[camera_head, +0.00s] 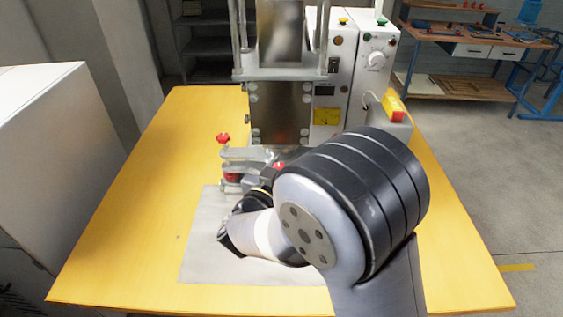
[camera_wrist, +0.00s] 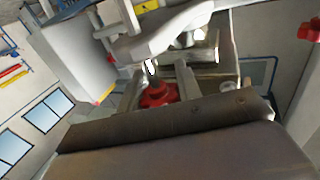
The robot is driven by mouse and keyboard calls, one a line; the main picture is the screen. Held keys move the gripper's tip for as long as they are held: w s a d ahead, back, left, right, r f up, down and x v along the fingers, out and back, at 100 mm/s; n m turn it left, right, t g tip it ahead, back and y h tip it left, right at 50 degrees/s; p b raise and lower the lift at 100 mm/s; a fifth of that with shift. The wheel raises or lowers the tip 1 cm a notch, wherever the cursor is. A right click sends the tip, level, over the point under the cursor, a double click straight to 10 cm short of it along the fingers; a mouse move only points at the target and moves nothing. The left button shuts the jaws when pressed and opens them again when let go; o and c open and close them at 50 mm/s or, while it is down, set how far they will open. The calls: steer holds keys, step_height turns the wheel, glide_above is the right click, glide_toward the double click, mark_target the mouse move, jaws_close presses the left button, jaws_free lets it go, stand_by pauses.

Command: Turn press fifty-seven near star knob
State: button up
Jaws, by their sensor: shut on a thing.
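The press (camera_head: 283,110) stands at the back of the yellow table, with metal plates and rods at its front. A red star knob (camera_head: 279,166) shows just beyond my gripper (camera_head: 264,178), partly hidden by it. In the wrist view, a red star knob (camera_wrist: 158,95) sits between the grey fingers of my gripper (camera_wrist: 160,88), which is shut on it. Its lower part is hidden by a dark plate edge. Another red star knob (camera_head: 223,138) stands on the left of the clamp and also shows at the wrist view's right edge (camera_wrist: 309,29). A further red part (camera_head: 232,178) sits below it.
The yellow table (camera_head: 130,220) is clear on its left, with a grey mat (camera_head: 203,245) under my arm. A white cabinet (camera_head: 50,130) stands close at the left. A control box (camera_head: 372,65) is beside the press. A workbench (camera_head: 470,45) stands behind at right.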

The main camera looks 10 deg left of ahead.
steer(key=shift+d+m+g+h, duration=0.1)
steer(key=shift+m+g+h, duration=0.2)
steer(key=shift+m+h, duration=0.7)
steer(key=o, duration=1)
steer(key=shift+c, duration=0.2)
steer(key=b+v, duration=0.1)
steer(key=v, duration=0.9)
steer(key=shift+s, duration=0.4)
steer(key=shift+n, duration=0.3)
steer(key=p+x, duration=0.1)
steer(key=x, duration=1)
steer(key=shift+a+n+y, duration=0.25)
steer(key=shift+n+y, duration=0.45)
steer(key=shift+y, duration=0.3)
